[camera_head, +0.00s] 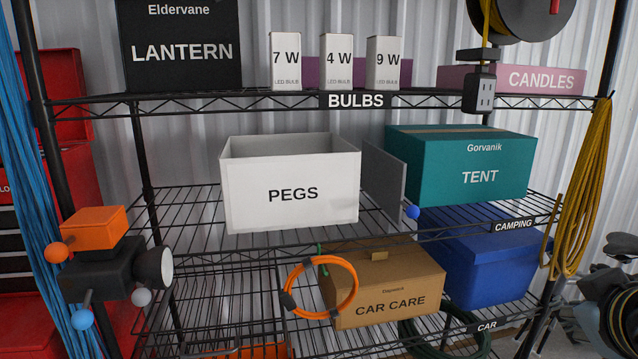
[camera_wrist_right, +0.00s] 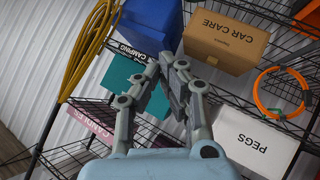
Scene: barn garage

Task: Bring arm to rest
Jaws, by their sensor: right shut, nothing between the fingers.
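My right gripper (camera_wrist_right: 166,68) shows in the right wrist view with its grey fingers close together, shut and empty. In that view, which is turned upside down, the fingers lie across the picture of the shelves, near the blue bin (camera_wrist_right: 154,25) and the teal box; I see no touch. In the head view, grey parts at the lower right edge overlap a dark cluttered area, and the fingers are hard to make out. My left gripper is not in view.
A wire shelf holds a white PEGS box (camera_head: 292,190), a teal TENT box (camera_head: 470,172), a CAR CARE box (camera_head: 385,290) and a blue bin (camera_head: 490,265). An orange ring (camera_head: 351,306) hangs in front. Yellow rope (camera_head: 580,190) hangs at the right post.

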